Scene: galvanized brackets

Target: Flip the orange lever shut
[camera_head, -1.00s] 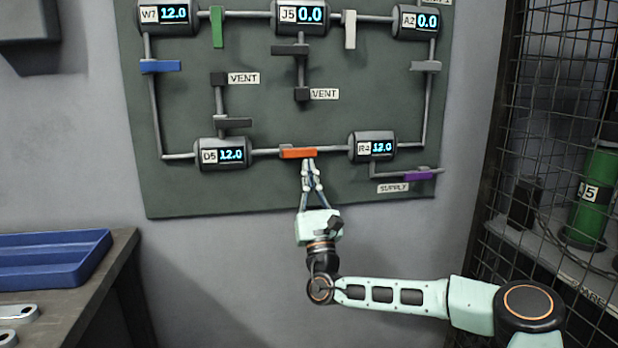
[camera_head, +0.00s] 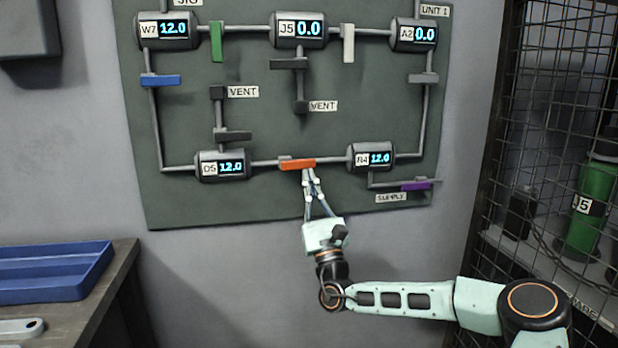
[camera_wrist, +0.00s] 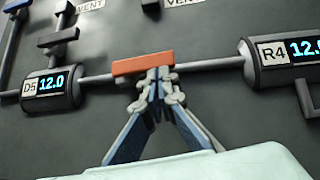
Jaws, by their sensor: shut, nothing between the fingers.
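The orange lever (camera_head: 298,164) lies along the grey pipe between gauge D5 (camera_head: 222,166) and gauge R4 (camera_head: 371,157), low on the dark panel. Both gauges read 12.0. My gripper (camera_head: 308,172) is shut and empty, with its fingertips just below the lever. In the wrist view the orange lever (camera_wrist: 142,63) runs nearly level across the pipe, tilted a little. My fingertips (camera_wrist: 157,74) are together at the lever's lower edge, right of its middle. I cannot tell whether they touch it.
A blue lever (camera_head: 160,80), a green lever (camera_head: 216,42), a white lever (camera_head: 348,42) and a purple lever (camera_head: 416,186) sit elsewhere on the panel (camera_head: 270,207). A wire cage (camera_head: 540,150) stands at right. A bench with a blue tray (camera_head: 55,272) is at lower left.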

